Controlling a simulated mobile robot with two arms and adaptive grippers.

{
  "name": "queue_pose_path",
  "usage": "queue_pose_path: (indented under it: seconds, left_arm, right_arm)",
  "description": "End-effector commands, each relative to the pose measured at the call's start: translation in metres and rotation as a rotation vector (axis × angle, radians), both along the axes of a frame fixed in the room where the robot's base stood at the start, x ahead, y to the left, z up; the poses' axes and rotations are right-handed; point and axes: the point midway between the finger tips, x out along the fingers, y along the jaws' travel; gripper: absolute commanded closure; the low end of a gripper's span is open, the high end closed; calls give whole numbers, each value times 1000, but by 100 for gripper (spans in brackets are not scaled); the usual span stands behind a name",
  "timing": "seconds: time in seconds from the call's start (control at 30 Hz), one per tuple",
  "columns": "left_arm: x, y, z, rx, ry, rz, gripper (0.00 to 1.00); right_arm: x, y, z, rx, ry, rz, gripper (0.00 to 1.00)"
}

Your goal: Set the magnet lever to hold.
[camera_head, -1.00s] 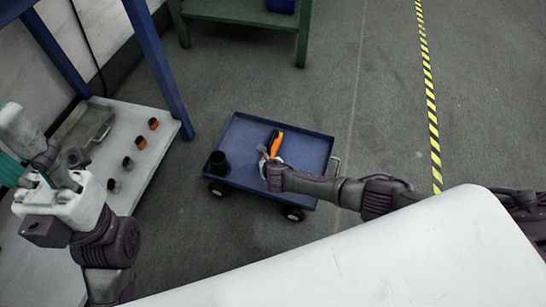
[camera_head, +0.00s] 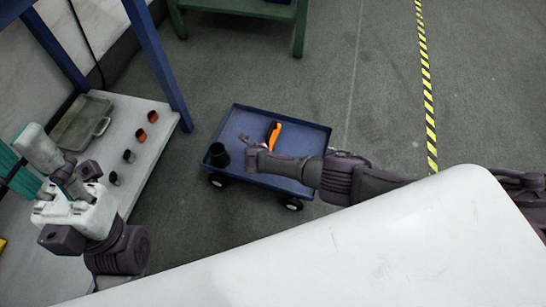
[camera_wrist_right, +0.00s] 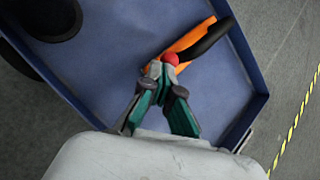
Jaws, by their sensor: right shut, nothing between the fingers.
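An orange tool with a black part (camera_head: 273,133) lies on the blue cart; it also shows in the right wrist view (camera_wrist_right: 187,48). A round red knob (camera_wrist_right: 170,58) shows right at the fingertips of my right gripper (camera_wrist_right: 163,74). I cannot tell whether they touch, and any lever under the knob is hidden. The right gripper (camera_head: 246,143) is over the cart, left of the orange tool, with its teal fingers shut and empty. My left gripper (camera_head: 18,172) is at the far left, away from the cart; its fingertips are unclear.
A dark cup-like piece (camera_head: 219,156) stands at the cart's (camera_head: 308,123) left corner. A pale shelf (camera_head: 150,165) with a grey tray (camera_head: 80,122) and several small blocks is at the left. A white surface (camera_head: 400,245) fills the front.

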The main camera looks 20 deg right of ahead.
Motion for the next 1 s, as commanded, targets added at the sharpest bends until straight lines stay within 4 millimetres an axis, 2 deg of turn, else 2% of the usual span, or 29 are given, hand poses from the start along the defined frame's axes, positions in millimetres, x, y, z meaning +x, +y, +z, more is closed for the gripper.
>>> queue_pose_path:
  seconds: [0.23,0.53,0.83,1.0]
  left_arm:
    - [0,0,2,0,1,0,60]
    - [-1,0,16,-1,-1,-1,60]
    - [-1,0,11,-1,19,-1,60]
    - [-1,0,16,0,19,0,60]
  right_arm:
    - [0,-1,2,0,0,-1,100]
    - [0,0,16,1,0,-1,100]
    - [0,0,16,1,0,-1,100]
    - [-3,-3,19,0,0,-1,100]
